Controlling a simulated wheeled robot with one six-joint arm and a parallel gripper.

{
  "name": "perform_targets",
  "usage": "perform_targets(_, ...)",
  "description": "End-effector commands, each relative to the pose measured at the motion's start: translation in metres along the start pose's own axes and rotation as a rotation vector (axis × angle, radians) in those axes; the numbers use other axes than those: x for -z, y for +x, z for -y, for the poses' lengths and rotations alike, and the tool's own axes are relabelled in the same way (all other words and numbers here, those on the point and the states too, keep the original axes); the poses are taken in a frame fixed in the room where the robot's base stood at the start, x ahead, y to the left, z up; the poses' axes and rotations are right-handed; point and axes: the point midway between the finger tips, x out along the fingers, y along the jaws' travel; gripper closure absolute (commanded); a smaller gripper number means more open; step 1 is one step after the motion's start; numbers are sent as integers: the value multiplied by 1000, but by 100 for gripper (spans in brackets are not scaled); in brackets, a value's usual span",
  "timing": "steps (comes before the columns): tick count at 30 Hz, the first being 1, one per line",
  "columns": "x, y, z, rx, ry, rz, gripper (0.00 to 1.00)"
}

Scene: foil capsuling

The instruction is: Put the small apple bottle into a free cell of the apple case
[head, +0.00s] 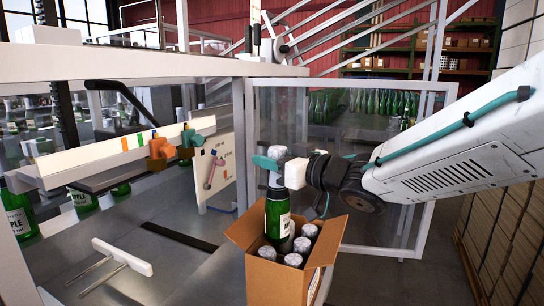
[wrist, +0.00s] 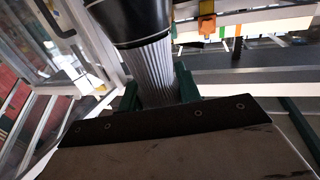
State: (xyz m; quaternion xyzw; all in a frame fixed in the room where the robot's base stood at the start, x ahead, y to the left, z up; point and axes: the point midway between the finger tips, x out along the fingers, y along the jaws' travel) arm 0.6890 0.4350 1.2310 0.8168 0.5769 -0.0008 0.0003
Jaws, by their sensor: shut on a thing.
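The apple bottle (head: 278,217) is green with a white label and a silver foil neck. It hangs upright over the back left part of the open cardboard apple case (head: 262,284). My gripper (head: 275,163) is shut on its foil neck. In the wrist view the ribbed silver foil (wrist: 157,70) sits between the dark green fingers (wrist: 158,92). Several silver-capped bottles (head: 300,245) stand in the case to the right and front of the held bottle. Whether the held bottle's base is inside a cell cannot be told; the cell floor is hidden.
Green apple bottles (head: 18,212) stand at the left by a white rail (head: 110,160). A glazed frame (head: 345,150) stands behind the case. Stacked cardboard (head: 510,235) lines the right side. A white T-shaped handle (head: 120,257) is at the front left.

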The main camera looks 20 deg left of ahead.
Motion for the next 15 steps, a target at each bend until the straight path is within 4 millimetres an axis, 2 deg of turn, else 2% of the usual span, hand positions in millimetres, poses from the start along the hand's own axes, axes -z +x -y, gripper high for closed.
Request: perform_targets(15, -12, 0, 0, 1, -1, -2, 100)
